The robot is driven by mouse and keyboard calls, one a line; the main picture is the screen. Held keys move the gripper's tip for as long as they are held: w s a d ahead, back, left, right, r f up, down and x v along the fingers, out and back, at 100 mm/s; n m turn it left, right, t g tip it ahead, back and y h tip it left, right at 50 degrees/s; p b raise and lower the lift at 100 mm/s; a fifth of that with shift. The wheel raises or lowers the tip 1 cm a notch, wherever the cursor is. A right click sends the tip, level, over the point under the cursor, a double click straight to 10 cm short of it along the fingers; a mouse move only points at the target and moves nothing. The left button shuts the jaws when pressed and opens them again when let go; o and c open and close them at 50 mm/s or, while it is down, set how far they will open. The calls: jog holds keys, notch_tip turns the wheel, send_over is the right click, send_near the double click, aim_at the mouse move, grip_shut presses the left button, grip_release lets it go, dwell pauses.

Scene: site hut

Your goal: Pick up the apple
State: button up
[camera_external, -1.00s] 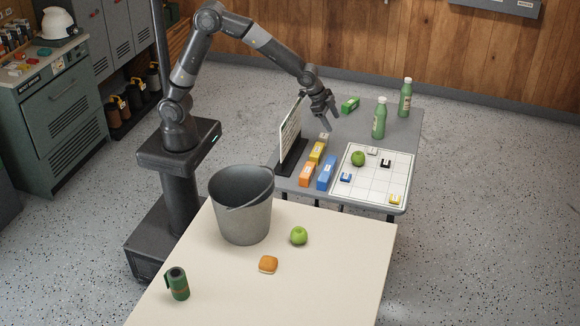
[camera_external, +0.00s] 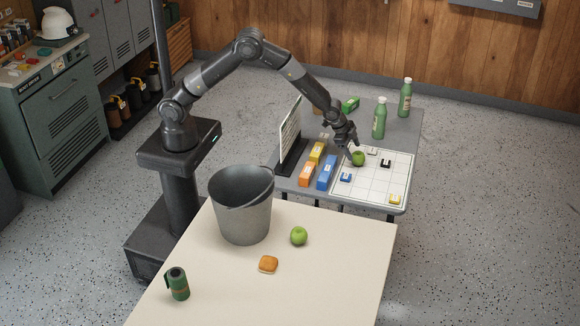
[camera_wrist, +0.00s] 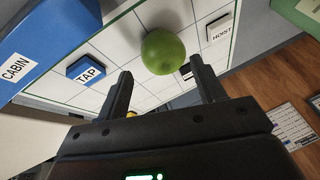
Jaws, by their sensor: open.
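A green apple (camera_external: 358,158) sits on the white gridded board (camera_external: 376,190) on the grey table. It also shows in the wrist view (camera_wrist: 163,52), just beyond and between my fingertips. My gripper (camera_external: 351,150) is open and empty, close above and beside this apple, with its fingers spread in the wrist view (camera_wrist: 160,82). I cannot tell whether a finger touches the apple. A second green apple (camera_external: 299,236) sits on the cream table in front, away from my gripper.
Blue (camera_external: 326,173), orange (camera_external: 306,174) and yellow (camera_external: 317,152) blocks lie left of the board, beside an upright sign (camera_external: 291,135). Two green bottles (camera_external: 379,118) stand behind.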

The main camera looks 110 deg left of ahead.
aim_at(356, 153)
jog(key=shift+x, duration=2.65)
jog(key=shift+a+r, duration=0.1)
jog(key=shift+a, duration=0.05)
jog(key=c, duration=0.8)
jog(key=shift+r, duration=0.1)
